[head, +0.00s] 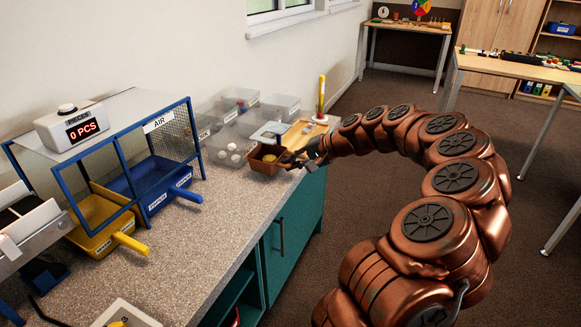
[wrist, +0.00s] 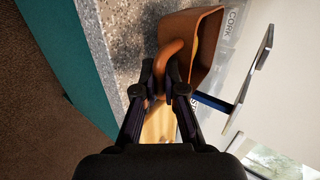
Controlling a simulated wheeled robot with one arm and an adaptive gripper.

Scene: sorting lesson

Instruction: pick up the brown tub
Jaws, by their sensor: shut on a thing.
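My gripper (head: 290,161) reaches the tub from the right. In the wrist view my gripper (wrist: 162,92) has its two dark fingers closed around the end of the handle. I cannot tell whether the tub's base touches the counter.
Clear bins (head: 238,137) with white balls and other parts stand behind the tub. A wooden board (head: 303,134) with a yellow upright tube (head: 321,95) is beyond it. A blue-framed stand (head: 150,127) holds yellow and blue trays at left. The counter (head: 205,225) between is clear.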

